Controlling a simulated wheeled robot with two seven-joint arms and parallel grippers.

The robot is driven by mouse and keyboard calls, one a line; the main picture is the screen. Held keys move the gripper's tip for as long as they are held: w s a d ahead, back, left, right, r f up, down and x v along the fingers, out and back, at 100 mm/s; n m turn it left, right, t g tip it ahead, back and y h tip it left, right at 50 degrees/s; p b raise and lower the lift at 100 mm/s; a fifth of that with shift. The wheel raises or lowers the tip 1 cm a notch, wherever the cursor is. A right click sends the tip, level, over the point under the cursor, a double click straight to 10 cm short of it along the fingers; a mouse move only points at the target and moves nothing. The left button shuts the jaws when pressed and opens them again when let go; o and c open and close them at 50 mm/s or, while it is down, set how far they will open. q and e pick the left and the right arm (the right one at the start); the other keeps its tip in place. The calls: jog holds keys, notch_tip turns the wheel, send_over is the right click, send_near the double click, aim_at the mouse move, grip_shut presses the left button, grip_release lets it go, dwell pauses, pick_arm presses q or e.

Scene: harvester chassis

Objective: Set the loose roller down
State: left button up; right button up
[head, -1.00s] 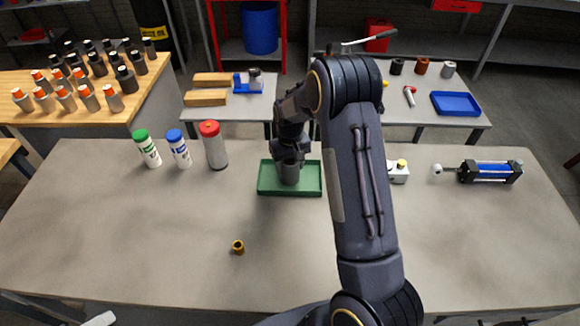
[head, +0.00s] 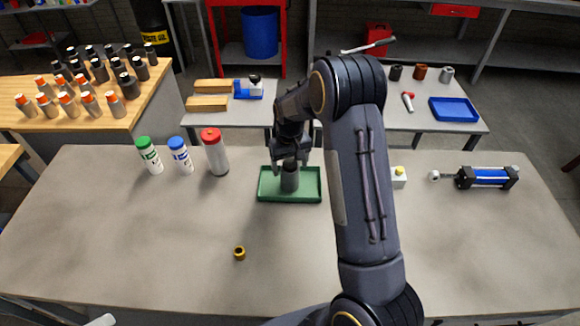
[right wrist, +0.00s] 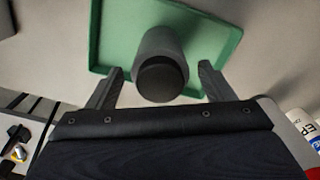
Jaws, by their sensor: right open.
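The loose roller (head: 290,178) is a dark grey cylinder standing upright in the green tray (head: 311,197). In the right wrist view the roller (right wrist: 159,52) stands inside the green tray (right wrist: 103,50), its dark top facing the camera. My right gripper (head: 290,160) is at the roller's top in the head view. In the right wrist view my right gripper (right wrist: 158,82) is open, with one finger on each side of the roller and a gap to both. My left gripper is not in view.
White bottles with green (head: 149,155) and blue (head: 180,155) caps and a red-capped grey bottle (head: 215,152) stand left of the tray. A small brass ring (head: 239,253) lies in front. A blue and black cylinder (head: 487,177) lies at right. The table's front left is clear.

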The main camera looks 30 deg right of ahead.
notch_tip(320, 180, up, 3)
jog(key=shift+r+p, duration=0.15)
jog(key=shift+p, duration=0.45)
notch_tip(320, 180, up, 5)
jog(key=shift+r, duration=0.2)
jog(key=s+a+r+t+y, duration=0.2)
jog(key=s+a+r, duration=0.2)
jog(key=s+r, duration=0.45)
jog(key=s+a+r+t+y, duration=0.25)
jog(key=s+r, duration=0.35)
jog(key=s, duration=0.6)
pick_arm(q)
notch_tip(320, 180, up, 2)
pick_arm(e)
jog(key=s+a+f+t, duration=0.1)
jog(key=s+a+f, duration=0.1)
jog(key=s+a, duration=0.3)
jog(key=s, duration=0.3)
jog(key=shift+s+f+h, duration=0.15)
jog(key=shift+s+h, duration=0.2)
pick_arm(q)
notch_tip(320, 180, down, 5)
jog(key=b, duration=0.5)
pick_arm(e)
notch_tip(320, 180, down, 5)
